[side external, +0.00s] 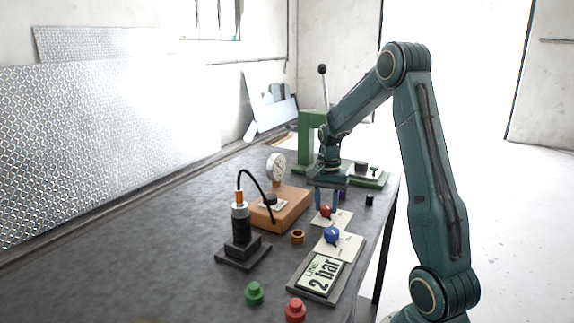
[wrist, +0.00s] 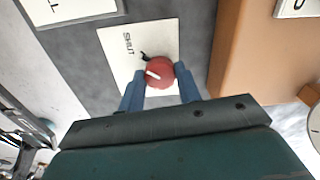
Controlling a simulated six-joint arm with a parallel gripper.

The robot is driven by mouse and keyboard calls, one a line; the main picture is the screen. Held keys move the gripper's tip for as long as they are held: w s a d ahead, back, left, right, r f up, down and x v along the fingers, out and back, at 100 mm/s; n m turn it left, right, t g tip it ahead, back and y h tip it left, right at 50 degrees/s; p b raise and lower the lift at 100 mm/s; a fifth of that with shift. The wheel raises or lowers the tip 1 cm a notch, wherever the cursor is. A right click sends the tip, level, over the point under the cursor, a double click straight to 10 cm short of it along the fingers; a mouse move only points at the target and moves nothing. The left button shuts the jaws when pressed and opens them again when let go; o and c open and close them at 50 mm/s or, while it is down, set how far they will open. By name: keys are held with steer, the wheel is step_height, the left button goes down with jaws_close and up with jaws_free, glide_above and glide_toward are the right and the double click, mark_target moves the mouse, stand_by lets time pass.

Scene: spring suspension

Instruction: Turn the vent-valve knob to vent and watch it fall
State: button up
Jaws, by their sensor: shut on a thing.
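The red valve knob (wrist: 160,72), with a white pointer line, sits on a white plate (wrist: 112,48) marked SHUT; any other lettering there is hidden. My gripper (wrist: 160,74) is shut on this knob, one blue finger on each side. In the side view the red knob (side external: 326,211) shows just under my gripper (side external: 326,198). The pointer line slants and is not aimed squarely at SHUT. A black spring unit (side external: 241,226) with an orange top stands upright on a dark base, joined by a black hose to an orange block (side external: 285,208).
A blue knob (side external: 332,236) on its plate and a "LINE 2 bar" sign (side external: 322,275) lie nearer the camera. A round gauge (side external: 276,167) stands by the orange block. A green press (side external: 308,140) is behind my gripper. Green (side external: 254,293) and red (side external: 296,310) pieces lie in front.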

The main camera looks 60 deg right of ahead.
mark_target(326, 206)
steer(key=n, duration=0.8)
steer(key=shift+n, duration=0.3)
steer(key=n, duration=0.4)
steer(key=shift+n, duration=1.9)
steer(key=o, duration=1)
steer(key=shift+c, duration=0.2)
steer(key=shift+r, duration=0.1)
step_height(326, 206, up, 14)
